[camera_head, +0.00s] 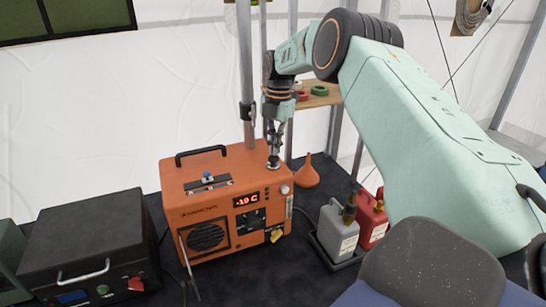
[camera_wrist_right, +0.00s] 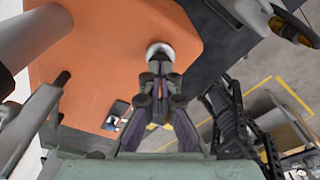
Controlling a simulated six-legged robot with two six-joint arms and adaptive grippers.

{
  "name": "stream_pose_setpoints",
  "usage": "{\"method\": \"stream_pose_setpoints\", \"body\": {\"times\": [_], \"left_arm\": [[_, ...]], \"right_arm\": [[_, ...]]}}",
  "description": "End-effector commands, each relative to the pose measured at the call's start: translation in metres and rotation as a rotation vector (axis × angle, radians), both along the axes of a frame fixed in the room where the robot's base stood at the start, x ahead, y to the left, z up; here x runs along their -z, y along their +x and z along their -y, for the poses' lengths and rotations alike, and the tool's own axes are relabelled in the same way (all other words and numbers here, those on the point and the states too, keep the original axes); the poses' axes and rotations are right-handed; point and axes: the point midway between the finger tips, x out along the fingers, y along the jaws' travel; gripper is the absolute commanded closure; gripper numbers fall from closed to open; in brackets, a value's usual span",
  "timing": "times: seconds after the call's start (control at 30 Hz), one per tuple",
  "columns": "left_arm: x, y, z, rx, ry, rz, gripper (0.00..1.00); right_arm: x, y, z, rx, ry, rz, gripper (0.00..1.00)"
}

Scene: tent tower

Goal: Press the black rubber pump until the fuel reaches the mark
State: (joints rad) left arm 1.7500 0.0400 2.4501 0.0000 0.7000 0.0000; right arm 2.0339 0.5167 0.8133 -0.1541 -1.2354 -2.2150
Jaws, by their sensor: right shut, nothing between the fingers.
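An orange heater box (camera_head: 228,190) stands on the dark surface, with a red lit display (camera_head: 246,200) reading about -1.0 C. My right gripper (camera_head: 273,153) comes down from above onto the heater's top right corner, its fingers shut and empty. In the right wrist view the closed fingertips (camera_wrist_right: 160,68) meet at a round fitting with a pale rim (camera_wrist_right: 160,47) on the orange top. The black rubber pump is not clear; the fingers cover most of that fitting. Touch is likely but hard to confirm. The fuel level and its mark are too small to read. My left gripper is out of view.
A black case (camera_head: 85,240) stands left of the heater. An orange funnel (camera_head: 307,173), a grey canister (camera_head: 337,230) and a red canister (camera_head: 373,218) stand to its right. A grey pole (camera_head: 246,70) rises close behind my gripper.

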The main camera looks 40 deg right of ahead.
Motion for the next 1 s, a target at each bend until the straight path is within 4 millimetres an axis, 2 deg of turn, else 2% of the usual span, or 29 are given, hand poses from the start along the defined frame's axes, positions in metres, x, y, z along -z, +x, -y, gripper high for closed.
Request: {"method": "stream_pose_setpoints", "body": {"times": [0.2, 0.43, 0.73, 1.0], "left_arm": [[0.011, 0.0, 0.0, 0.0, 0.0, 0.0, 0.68], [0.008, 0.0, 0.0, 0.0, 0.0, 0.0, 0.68], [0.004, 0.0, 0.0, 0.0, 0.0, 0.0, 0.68], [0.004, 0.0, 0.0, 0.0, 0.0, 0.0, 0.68]], "right_arm": [[0.022, 0.0, 0.0, 0.001, 0.001, -0.001, 1.0], [0.018, 0.0, 0.003, 0.002, 0.0, -0.002, 1.0], [0.01, 0.006, 0.028, 0.002, -0.001, -0.002, 1.0], [0.008, 0.007, 0.029, 0.0, 0.001, -0.001, 1.0]]}}
